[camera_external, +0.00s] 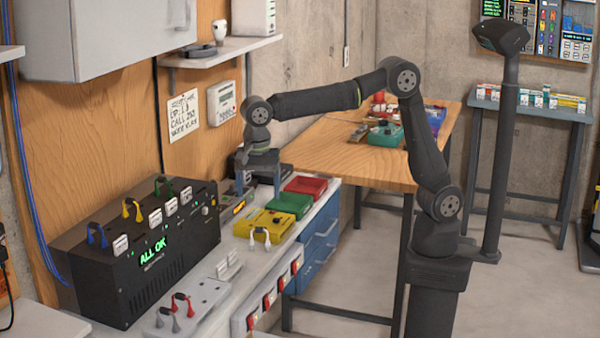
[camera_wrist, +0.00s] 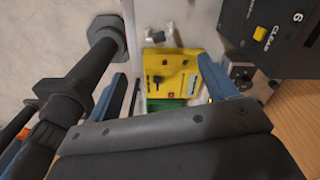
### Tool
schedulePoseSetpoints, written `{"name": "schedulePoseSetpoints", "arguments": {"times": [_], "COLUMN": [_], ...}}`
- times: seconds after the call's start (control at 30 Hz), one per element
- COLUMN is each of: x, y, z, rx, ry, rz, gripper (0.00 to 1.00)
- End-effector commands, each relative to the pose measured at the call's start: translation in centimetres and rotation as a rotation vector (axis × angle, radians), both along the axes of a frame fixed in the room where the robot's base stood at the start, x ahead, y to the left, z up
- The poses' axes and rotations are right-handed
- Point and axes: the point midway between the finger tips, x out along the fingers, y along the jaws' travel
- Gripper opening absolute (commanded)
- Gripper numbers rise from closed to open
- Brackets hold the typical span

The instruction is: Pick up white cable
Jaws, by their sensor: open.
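The white cable (camera_external: 260,238) is a short, arch-shaped piece on the bench, at the front edge of the yellow box (camera_external: 264,224). In the wrist view a small white and grey piece, which looks like the white cable (camera_wrist: 155,35), lies just beyond the yellow box (camera_wrist: 170,66). My gripper (camera_external: 259,190) is open and empty, pointing down above the back of the bench near the green box (camera_external: 289,205) and red box (camera_external: 306,186). In the wrist view my gripper's blue fingers (camera_wrist: 163,70) stand apart on either side of the yellow box. The cable is beyond the fingertips.
A black panel (camera_external: 155,262) reading "ALL OK" stands left, with blue, yellow and green cables on top. A grey socket block (camera_external: 190,305) with red and dark plugs sits at the front. A power strip (camera_external: 268,300) runs along the bench edge. A wooden table (camera_external: 330,145) stands behind.

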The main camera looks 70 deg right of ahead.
Motion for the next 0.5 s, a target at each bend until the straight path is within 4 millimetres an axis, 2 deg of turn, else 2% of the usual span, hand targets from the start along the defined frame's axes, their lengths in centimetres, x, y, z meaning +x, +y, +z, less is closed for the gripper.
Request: {"name": "schedulePoseSetpoints", "arguments": {"times": [0.1, 0.3, 0.5], "x": [-0.1, -0.1, 0.0], "y": [0.0, -0.1, 0.0], "z": [-2.9, -7.0, -9.2], "rx": [-0.003, -0.002, 0.001], "ry": [0.004, 0.004, 0.001], "rz": [0.001, 0.001, 0.002], "gripper": [0.78, 0.78, 0.78]}}
